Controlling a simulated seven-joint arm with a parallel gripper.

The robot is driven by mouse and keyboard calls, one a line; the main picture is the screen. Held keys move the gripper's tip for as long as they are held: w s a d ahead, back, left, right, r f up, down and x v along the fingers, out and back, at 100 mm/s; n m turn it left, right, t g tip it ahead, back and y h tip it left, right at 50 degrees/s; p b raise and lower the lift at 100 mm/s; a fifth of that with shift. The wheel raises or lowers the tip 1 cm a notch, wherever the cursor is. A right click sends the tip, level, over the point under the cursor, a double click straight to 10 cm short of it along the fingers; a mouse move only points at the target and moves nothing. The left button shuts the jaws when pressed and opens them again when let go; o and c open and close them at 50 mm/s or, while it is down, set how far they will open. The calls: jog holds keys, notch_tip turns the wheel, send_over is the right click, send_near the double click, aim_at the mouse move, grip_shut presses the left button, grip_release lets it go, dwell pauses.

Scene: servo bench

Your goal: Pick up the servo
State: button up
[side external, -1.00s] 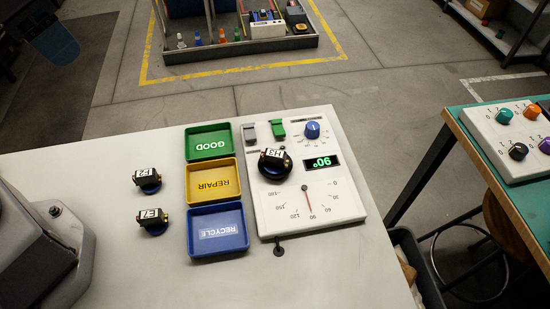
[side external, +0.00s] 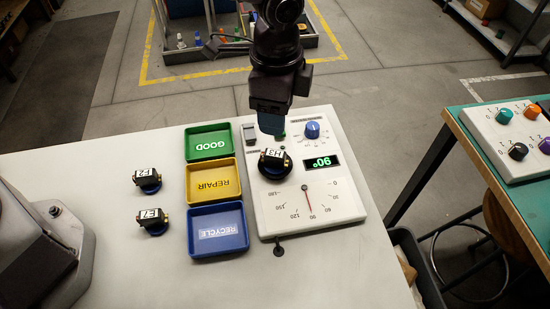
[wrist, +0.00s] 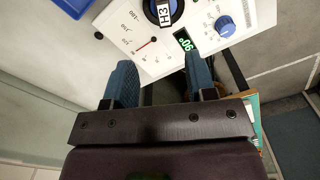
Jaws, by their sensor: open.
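A black servo labelled H3 (side external: 273,158) sits on the round black mount of the white test panel (side external: 262,215). It also shows at the top of the wrist view (wrist: 164,11). Two more black servos, F2 (side external: 147,177) and another whose label is hard to read (side external: 153,216), stand on blue bases on the table at left. My gripper (side external: 271,124) hangs above the far part of the panel, behind servo H3. In the wrist view its two blue fingers (wrist: 160,75) are apart with nothing between them.
Green GOOD (side external: 228,131), yellow REPAIR (side external: 238,180) and blue RECYCLE (side external: 246,226) trays stand left of the panel and look empty. The panel has a blue knob (side external: 312,130) and a green display (side external: 322,162) reading 90°. The table front is clear.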

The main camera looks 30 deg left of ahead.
aim_at(275, 153)
notch_tip(275, 153, down, 7)
jog(key=shift+f, duration=0.2)
jog(key=shift+w+a+f, duration=0.15)
jog(key=shift+f, duration=1.15)
jog(key=shift+w+a+f, duration=0.1)
jog(key=shift+a+f, duration=0.05)
jog(key=shift+f, duration=1.15)
grip_shut()
